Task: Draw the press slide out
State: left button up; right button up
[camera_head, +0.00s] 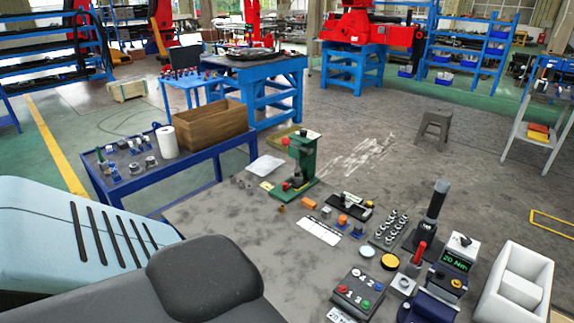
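A green press (303,163) stands upright at the back of the grey worktable (215,215). Neither of my grippers is in view.
Right of the press lie an orange block (308,203), a white strip (319,231) and a rack of small parts (389,229). A button box (357,293), a torque display (457,259) and a white bin (515,285) fill the right front. The table left of the press is mostly bare.

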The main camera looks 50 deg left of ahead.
aim_at(296, 182)
jog(key=k+j, duration=0.1)
jog(key=j, duration=0.3)
jog(key=k+j, duration=0.15)
jog(key=j, duration=0.2)
jog(key=k+j+z, duration=0.1)
jog(key=j, duration=0.3)
jog(key=k+j, duration=0.15)
jog(key=j, duration=0.25)
jog(key=k+j, duration=0.15)
jog(key=j, duration=0.2)
jog(key=k+j+z, duration=0.1)
jog(key=j, duration=0.3)
jog(key=k+j, duration=0.15)
jog(key=j, duration=0.2)
